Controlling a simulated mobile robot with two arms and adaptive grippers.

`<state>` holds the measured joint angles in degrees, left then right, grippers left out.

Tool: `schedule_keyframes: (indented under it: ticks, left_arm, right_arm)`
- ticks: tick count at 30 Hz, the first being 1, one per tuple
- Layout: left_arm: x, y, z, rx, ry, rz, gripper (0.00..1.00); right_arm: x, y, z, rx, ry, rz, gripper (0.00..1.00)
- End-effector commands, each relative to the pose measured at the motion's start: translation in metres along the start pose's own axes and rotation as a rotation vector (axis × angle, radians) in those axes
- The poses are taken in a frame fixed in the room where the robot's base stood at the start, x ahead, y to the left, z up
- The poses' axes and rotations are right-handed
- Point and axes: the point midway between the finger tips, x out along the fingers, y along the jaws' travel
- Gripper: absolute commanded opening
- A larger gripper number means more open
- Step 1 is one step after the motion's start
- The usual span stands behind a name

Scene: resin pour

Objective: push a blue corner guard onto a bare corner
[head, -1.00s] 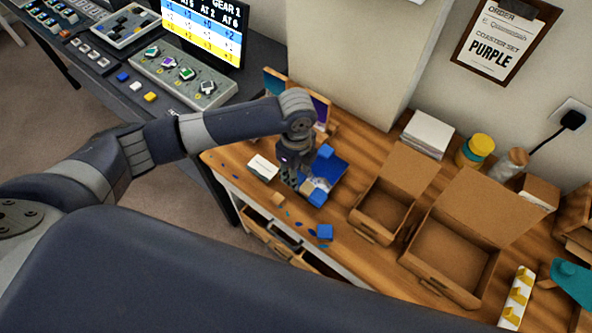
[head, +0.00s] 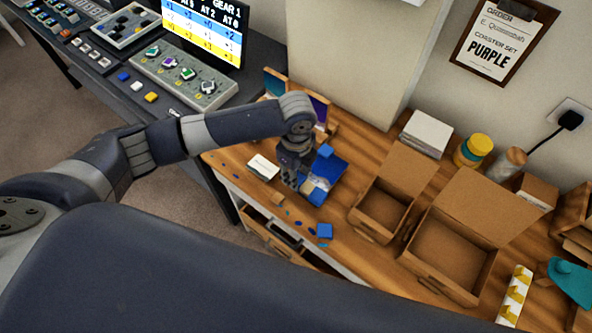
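My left gripper (head: 290,182) points down at the near-left side of a flat blue piece (head: 335,170) on the wooden table. Its fingers are small and dark, and I cannot tell whether they are open or shut or hold anything. A blue corner guard (head: 325,151) sits at the far end of the flat piece. Another blue block, seemingly a corner guard (head: 325,231), lies loose near the table's front edge. A pale patch shows on the flat piece beside the gripper. The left arm hides part of that area. My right gripper is out of view.
Two open cardboard boxes (head: 355,222) (head: 408,256) stand right of the work spot. Small blue bits (head: 311,231) and a tan block (head: 277,199) lie near the front edge. A white card (head: 263,167) lies to the left. Jars (head: 472,151) stand at the back.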

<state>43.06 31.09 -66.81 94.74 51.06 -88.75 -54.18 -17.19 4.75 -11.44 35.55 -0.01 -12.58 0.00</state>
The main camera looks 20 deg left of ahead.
Motion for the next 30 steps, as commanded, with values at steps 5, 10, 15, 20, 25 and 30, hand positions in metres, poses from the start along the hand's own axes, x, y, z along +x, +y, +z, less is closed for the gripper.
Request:
schedule_keyframes:
  ticks: [5,10,15,20,25,30]
  left_arm:
    - [0.0,0.0,0.0,0.0,0.0,0.0,0.21]
    - [0.0,0.0,0.0,0.0,0.0,0.0,0.21]
    - [0.003,0.0,0.0,0.0,0.0,0.001,0.21]
    - [0.007,0.0,0.0,0.0,0.0,0.0,0.21]
    - [0.01,-0.001,0.0,0.0,0.001,-0.001,0.21]
    - [0.01,-0.001,0.0,0.0,0.001,0.0,0.21]
  right_arm:
    - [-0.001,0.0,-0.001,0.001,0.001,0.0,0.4]
    - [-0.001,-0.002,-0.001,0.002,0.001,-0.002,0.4]
    - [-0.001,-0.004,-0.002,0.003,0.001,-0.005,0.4]
    - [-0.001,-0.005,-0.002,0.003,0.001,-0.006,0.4]
    - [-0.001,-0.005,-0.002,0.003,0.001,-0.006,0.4]
    - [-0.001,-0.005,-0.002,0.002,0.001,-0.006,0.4]
